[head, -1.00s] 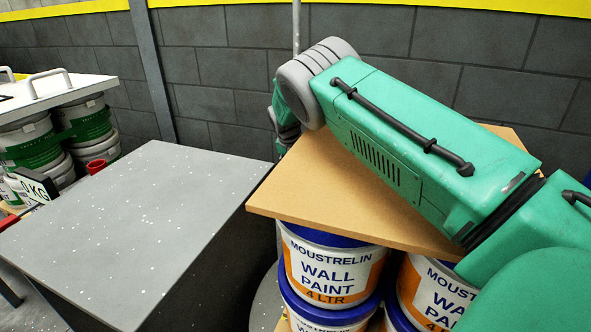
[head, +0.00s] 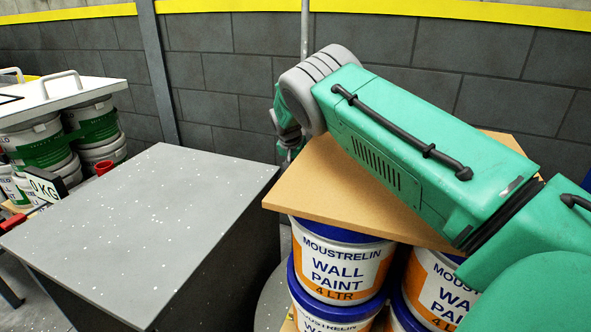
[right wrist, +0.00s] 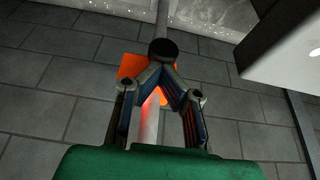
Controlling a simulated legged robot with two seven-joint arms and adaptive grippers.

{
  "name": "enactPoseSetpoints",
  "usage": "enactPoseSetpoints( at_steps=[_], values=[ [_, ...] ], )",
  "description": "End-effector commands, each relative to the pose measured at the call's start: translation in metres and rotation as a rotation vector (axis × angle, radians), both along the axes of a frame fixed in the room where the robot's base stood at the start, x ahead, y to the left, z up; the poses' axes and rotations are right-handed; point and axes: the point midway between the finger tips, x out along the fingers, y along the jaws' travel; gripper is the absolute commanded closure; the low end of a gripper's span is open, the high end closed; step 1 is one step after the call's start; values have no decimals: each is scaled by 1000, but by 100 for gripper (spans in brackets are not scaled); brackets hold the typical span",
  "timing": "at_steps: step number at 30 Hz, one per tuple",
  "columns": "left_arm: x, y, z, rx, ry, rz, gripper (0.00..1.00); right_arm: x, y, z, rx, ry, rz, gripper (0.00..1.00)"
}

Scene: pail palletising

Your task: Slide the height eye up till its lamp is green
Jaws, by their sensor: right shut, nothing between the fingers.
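The upright pole (head: 304,35) stands behind the wooden board in the head view. In the right wrist view, an orange block (right wrist: 131,64), seemingly the height eye, sits at the pole (right wrist: 147,132). A red-orange glow shows near it; no green light is visible. My right gripper (right wrist: 163,72) is shut and empty, its fingertips meeting in front of the block. A dark round piece (right wrist: 163,49) shows at the fingertips; I cannot tell whether they touch it. In the head view my right arm hides the eye and most of the gripper. My left gripper is out of view.
A wooden board (head: 325,190) lies on stacked paint pails (head: 343,268) under my right arm. A speckled grey box (head: 140,225) stands left of it. A 0 KG display (head: 45,188) and a white handled lid (head: 80,92) over pails are farther left.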

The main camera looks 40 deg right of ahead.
Motion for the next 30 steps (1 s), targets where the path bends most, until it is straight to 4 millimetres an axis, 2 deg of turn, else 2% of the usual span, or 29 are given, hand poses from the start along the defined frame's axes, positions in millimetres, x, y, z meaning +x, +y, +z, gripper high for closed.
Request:
enactPoseSetpoints(
  at_steps=[3, 5, 7, 19, 23, 30],
  values=[
    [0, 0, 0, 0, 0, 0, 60, -2, 4, -6, 9, 8, -1, 100],
    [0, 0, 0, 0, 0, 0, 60, -3, 5, -6, 11, 10, -2, 81],
    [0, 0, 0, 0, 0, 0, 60, -3, 5, -7, 11, 11, -1, 56],
    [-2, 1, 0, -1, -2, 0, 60, -3, 8, 3, 9, 6, 1, 55],
    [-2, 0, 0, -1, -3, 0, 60, -5, 15, 21, 10, 4, 0, 55],
    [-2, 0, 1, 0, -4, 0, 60, -15, 31, 67, 12, 6, 0, 55]
  ],
)
